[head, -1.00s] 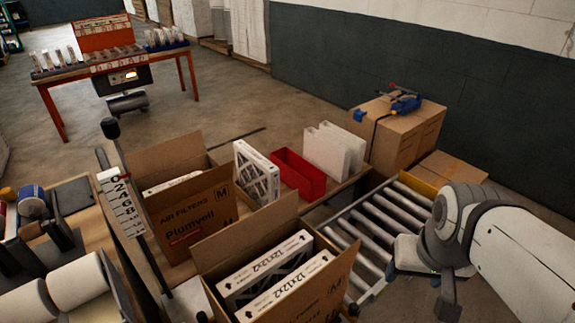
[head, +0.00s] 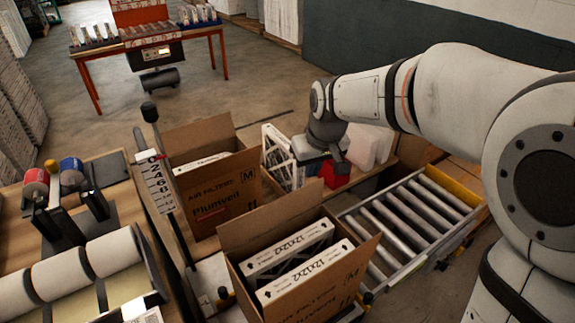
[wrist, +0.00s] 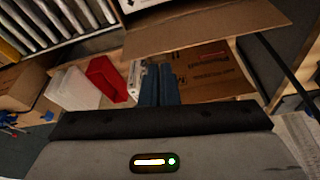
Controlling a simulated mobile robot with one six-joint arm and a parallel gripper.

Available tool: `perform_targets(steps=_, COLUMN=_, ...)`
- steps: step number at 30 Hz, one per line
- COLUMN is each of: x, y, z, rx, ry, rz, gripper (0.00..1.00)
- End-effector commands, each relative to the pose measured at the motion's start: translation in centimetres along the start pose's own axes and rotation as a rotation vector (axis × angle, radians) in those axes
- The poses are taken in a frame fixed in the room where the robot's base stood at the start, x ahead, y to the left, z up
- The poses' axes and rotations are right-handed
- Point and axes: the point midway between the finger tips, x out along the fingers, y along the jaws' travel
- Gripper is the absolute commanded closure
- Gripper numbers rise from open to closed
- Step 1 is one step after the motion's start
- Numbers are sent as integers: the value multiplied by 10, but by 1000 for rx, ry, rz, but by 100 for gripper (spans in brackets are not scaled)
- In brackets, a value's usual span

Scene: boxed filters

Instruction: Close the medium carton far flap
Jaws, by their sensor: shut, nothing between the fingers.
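A near open carton (head: 322,290) holds white 12x12x2 filters (head: 290,249). Its far flap (head: 268,216) stands up. An M mark shows on its side. Another open carton (head: 212,195), marked M and Plumvell, stands behind to the left, with its far flap (head: 195,138) also up. My gripper (head: 330,165) is above and beyond the near carton's flap, by a loose filter and the red bin. In the wrist view its blue fingers (wrist: 158,85) are shut and empty, apart from the near carton's flap (wrist: 205,30). The fingertips are hard to make out in the head view.
A roller conveyor (head: 415,218) lies right of the near carton. A post with a number plate (head: 157,185) and white rolls (head: 93,262) are at left.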

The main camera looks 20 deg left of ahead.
Motion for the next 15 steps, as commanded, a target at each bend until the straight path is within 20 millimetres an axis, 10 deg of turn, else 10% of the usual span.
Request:
perform_targets(steps=6, x=34, y=-69, z=-57, rx=-160, ry=9, rz=-47, gripper=100)
perform_targets(steps=15, x=58, y=-86, z=-67, rx=-193, ry=10, rz=-57, gripper=100)
